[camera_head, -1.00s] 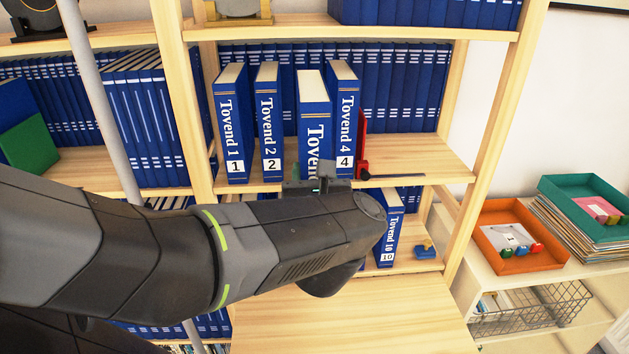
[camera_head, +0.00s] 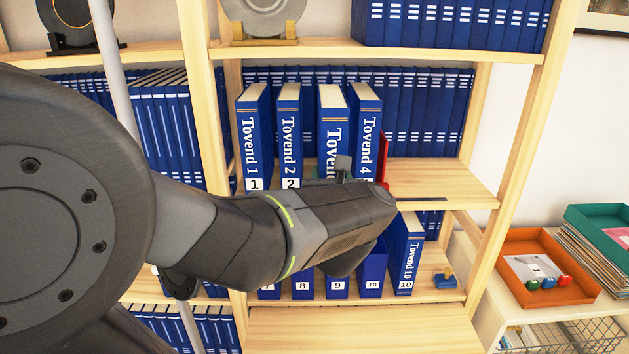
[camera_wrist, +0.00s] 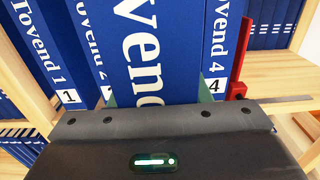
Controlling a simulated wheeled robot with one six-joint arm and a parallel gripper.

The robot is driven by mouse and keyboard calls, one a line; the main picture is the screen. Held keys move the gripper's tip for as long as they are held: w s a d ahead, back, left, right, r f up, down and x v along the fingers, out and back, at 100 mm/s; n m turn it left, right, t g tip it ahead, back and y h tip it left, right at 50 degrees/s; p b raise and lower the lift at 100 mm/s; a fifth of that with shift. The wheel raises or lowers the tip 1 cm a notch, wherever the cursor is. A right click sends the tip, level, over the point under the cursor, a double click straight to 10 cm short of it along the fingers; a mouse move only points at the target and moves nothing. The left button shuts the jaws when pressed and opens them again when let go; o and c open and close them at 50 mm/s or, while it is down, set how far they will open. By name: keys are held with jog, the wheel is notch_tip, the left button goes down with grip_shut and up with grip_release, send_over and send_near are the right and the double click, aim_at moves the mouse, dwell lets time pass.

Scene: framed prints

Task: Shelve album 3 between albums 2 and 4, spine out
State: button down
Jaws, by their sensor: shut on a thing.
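Album 3 (camera_head: 334,128) is a blue, upright volume with its spine facing out, marked "Tovend"; its number is hidden. My gripper (camera_wrist: 158,100) is shut on its spine, low down. It stands between album 2 (camera_head: 289,135) and album 4 (camera_head: 366,135), and its spine sticks out in front of theirs. A narrow gap shows between it and album 2; it looks close against album 4, though contact is unclear. Album 1 (camera_head: 254,140) stands at the left. A red bookend (camera_head: 383,158) is right of album 4, also in the wrist view (camera_wrist: 241,55).
The shelf board (camera_head: 440,178) is clear right of the bookend except for a dark flat strip (camera_head: 417,199). Blue volumes (camera_head: 430,115) fill the back. More numbered albums (camera_head: 408,255) stand below, with a small blue object (camera_head: 445,279). An orange tray (camera_head: 548,265) is at right.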

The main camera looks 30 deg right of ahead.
jog(key=shift+f+b+x, duration=0.2)
jog(key=shift+b+x, duration=0.65)
jog(key=shift+x, duration=2.45)
jog(key=shift+f+b+x, duration=0.2)
jog(key=shift+b+x, duration=0.6)
jog(key=shift+x, duration=2.55)
jog(key=shift+a+f+b, duration=0.1)
jog(key=shift+f+b, duration=0.45)
jog(key=shift+b, duration=0.05)
jog(key=c, duration=0.7)
grip_release()
jog(key=shift+f, duration=0.1)
jog(key=shift+s+f, duration=0.1)
jog(key=b+v, duration=0.1)
jog(key=v, duration=1.2)
jog(key=shift+s+a, duration=0.15)
jog(key=shift+s, duration=0.2)
jog(key=shift+w, duration=0.1)
